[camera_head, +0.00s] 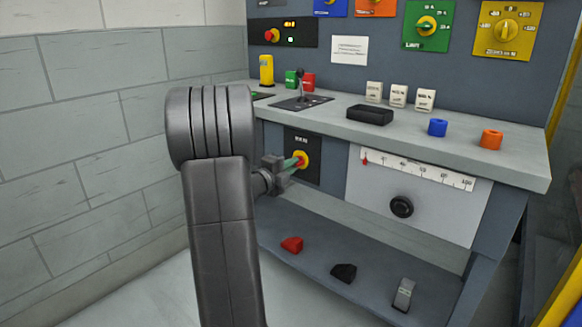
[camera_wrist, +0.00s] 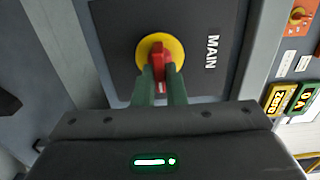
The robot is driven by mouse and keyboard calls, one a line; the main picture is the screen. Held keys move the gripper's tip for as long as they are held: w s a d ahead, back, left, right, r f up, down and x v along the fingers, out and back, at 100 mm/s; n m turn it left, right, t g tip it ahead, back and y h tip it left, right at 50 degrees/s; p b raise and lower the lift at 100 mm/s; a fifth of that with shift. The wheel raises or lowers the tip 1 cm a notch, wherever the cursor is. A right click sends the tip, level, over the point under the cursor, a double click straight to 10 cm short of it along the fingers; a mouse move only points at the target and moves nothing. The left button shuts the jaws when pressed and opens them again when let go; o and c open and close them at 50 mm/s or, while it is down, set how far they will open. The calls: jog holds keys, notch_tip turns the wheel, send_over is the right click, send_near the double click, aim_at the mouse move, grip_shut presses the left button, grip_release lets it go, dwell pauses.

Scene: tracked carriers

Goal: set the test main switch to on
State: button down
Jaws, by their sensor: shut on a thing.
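The main switch shows in the head view as a yellow disc (camera_head: 305,160) with a red handle on a black plate (camera_head: 296,145), on the bench front below the worktop. The wrist view shows its yellow disc (camera_wrist: 174,50) and red handle (camera_wrist: 158,62) close up. The plate's label MAIN (camera_wrist: 212,51) appears turned sideways there. My gripper (camera_head: 297,162) reaches the switch from the left. Its green fingers (camera_wrist: 159,88) are shut on the red handle, one on each side. The fingers hide part of the handle, and I see no on or off marks.
A grey worktop (camera_head: 465,158) juts out above the switch. A dial panel (camera_head: 415,195) is to the right. Small pieces lie on the lower shelf (camera_head: 318,262).

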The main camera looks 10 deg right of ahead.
jog(key=c, duration=1.5)
grip_release()
jog(key=p+v, duration=0.3)
jog(key=v, duration=1.1)
jog(key=shift+d, duration=0.1)
jog(key=b+x, duration=0.3)
jog(key=x, duration=1)
jog(key=shift+w+d, duration=0.3)
